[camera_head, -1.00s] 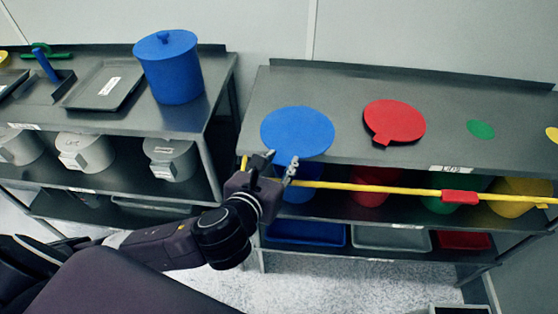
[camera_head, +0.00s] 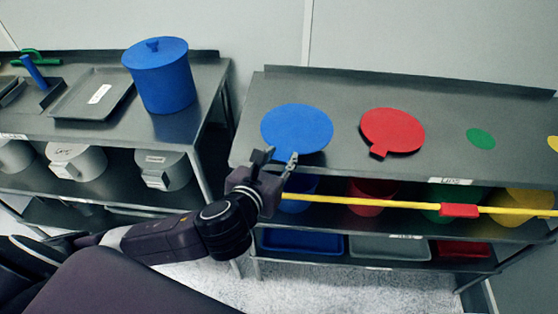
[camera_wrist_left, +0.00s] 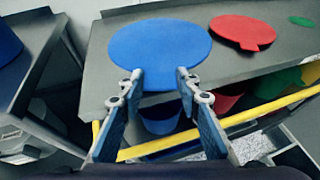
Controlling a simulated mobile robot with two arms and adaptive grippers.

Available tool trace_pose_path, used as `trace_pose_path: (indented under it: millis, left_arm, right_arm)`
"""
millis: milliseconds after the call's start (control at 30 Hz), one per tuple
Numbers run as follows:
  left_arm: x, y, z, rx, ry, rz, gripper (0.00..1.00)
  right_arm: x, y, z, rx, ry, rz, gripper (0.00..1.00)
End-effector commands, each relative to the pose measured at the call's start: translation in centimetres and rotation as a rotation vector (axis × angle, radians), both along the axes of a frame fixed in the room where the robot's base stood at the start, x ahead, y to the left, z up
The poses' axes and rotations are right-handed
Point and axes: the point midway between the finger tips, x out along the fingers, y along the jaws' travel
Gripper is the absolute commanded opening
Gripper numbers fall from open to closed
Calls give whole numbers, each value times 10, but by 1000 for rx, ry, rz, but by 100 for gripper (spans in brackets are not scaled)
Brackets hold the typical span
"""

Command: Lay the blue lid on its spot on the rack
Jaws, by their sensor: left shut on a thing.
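The blue lid (camera_head: 297,128) is a flat round disc over the left part of the rack's top (camera_head: 340,95). My left gripper (camera_head: 276,158) is at its near edge, shut on it. In the left wrist view the lid (camera_wrist_left: 160,50) extends away from the fingertips (camera_wrist_left: 158,78); the part between the fingers is not clear. I cannot tell whether the lid touches the rack top or hovers just above it. Its spot is not visible; the lid may cover it. My right gripper is not in view.
A red lid (camera_head: 393,131) with a tab lies just right. Green (camera_head: 481,139) and yellow spots are bare farther right. A yellow bar (camera_head: 380,203) runs along the rack's front. A blue pot (camera_head: 162,80) stands on the left table, with a gap between table and rack.

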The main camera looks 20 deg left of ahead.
Motion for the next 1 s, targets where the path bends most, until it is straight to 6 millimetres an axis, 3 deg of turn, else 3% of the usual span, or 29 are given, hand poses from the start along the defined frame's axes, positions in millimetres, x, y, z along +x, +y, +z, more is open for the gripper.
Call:
trace_pose_path:
  millis: [133,1000]
  left_arm:
    - [12,4,-1,1,-2,2,7]
    - [78,23,-15,-1,-2,1,7]
  right_arm:
    - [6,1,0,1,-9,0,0]
    - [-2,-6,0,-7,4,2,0]
